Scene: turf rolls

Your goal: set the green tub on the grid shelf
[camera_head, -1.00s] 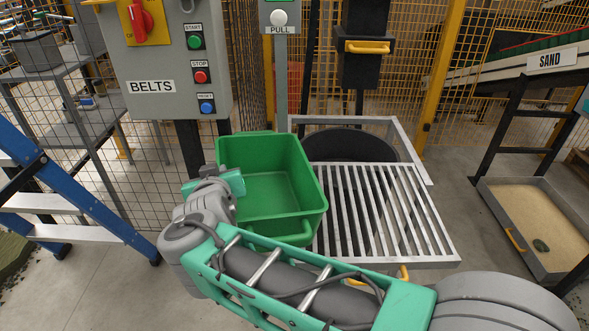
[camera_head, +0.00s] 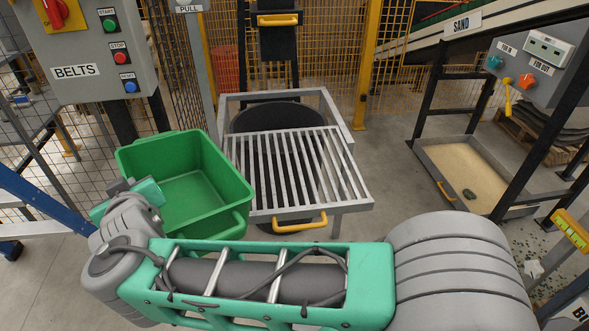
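The empty green tub (camera_head: 192,190) is upright at the left centre, its open top facing up. Its right side overlaps the left edge of the grid shelf (camera_head: 297,168) in the picture. My gripper (camera_head: 140,188) is at the tub's left wall and appears shut on its rim; the fingertips are partly hidden. The tub's underside is hidden, so I cannot see what is below it. The grid shelf is a bare frame of pale metal bars with a yellow handle (camera_head: 299,222) at its front, and nothing lies on it.
A black round bin (camera_head: 278,118) stands behind and under the grid. A grey BELTS control box (camera_head: 90,55) is at the upper left, with a blue ladder (camera_head: 30,198) below it. A sand tray (camera_head: 465,172) lies on the floor at right. My arm crosses the foreground.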

